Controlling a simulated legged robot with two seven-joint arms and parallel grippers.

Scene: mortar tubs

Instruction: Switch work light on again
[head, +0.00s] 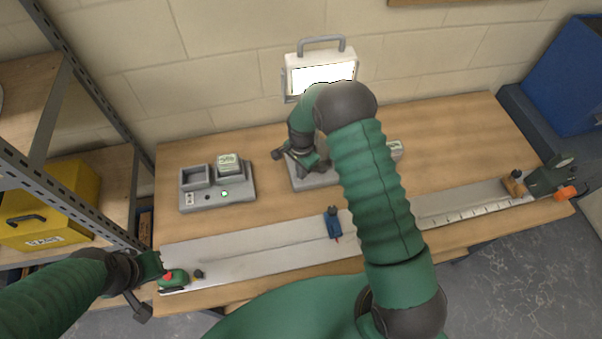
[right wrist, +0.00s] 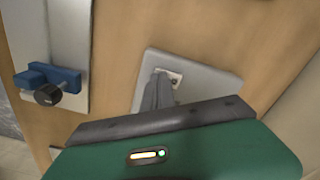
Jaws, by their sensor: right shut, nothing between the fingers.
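The work light (head: 322,60) stands against the back wall. Its panel is bright white and looks lit. Its grey base plate (head: 321,181) lies on the bench, partly hidden by my right arm. My right gripper (head: 304,168) is shut and empty, pointing down over this base. In the right wrist view, the shut fingers (right wrist: 158,92) are at a small light switch plate (right wrist: 175,79) on the grey base (right wrist: 212,85); I cannot tell whether they touch it. My left gripper (head: 150,285) is at the bench's left front; its fingers are too unclear to read.
A grey charger (head: 215,200) with a battery block (head: 229,163) is at the left of the bench. Shelving with a yellow case (head: 62,195) stands left.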

